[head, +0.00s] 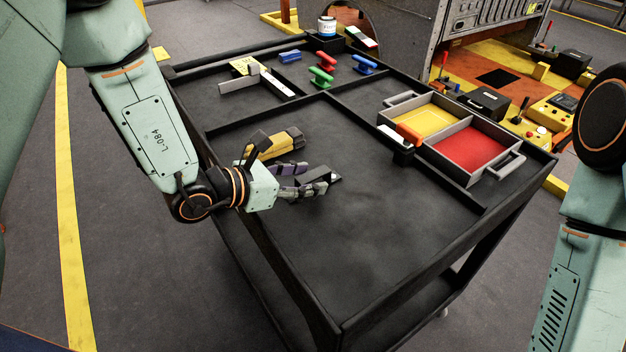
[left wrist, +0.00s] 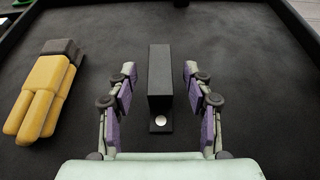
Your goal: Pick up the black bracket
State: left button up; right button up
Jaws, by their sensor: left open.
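The black bracket (left wrist: 160,82) stands on the dark cart top, with a flat foot that has a round, light spot. In the head view the bracket (head: 316,175) is partly hidden by my left gripper (head: 310,180). In the left wrist view my left gripper (left wrist: 160,74) is open, with one finger on each side of the bracket. Gaps show on both sides, so the fingers are not touching it. My right gripper is out of view; only part of that arm shows at the right edge.
A yellow and black object (head: 276,144) lies close to the left gripper; it also shows in the left wrist view (left wrist: 44,92). A grey tray (head: 467,145) with yellow and red compartments stands at the right. Low dividers (head: 270,119) cross the cart. The cart's front is clear.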

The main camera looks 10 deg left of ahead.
pick_arm(q)
jog(key=shift+s, duration=0.1)
jog(key=shift+c, duration=1.2)
jog(key=c, duration=0.4)
grip_shut()
jog(key=shift+r, duration=0.1)
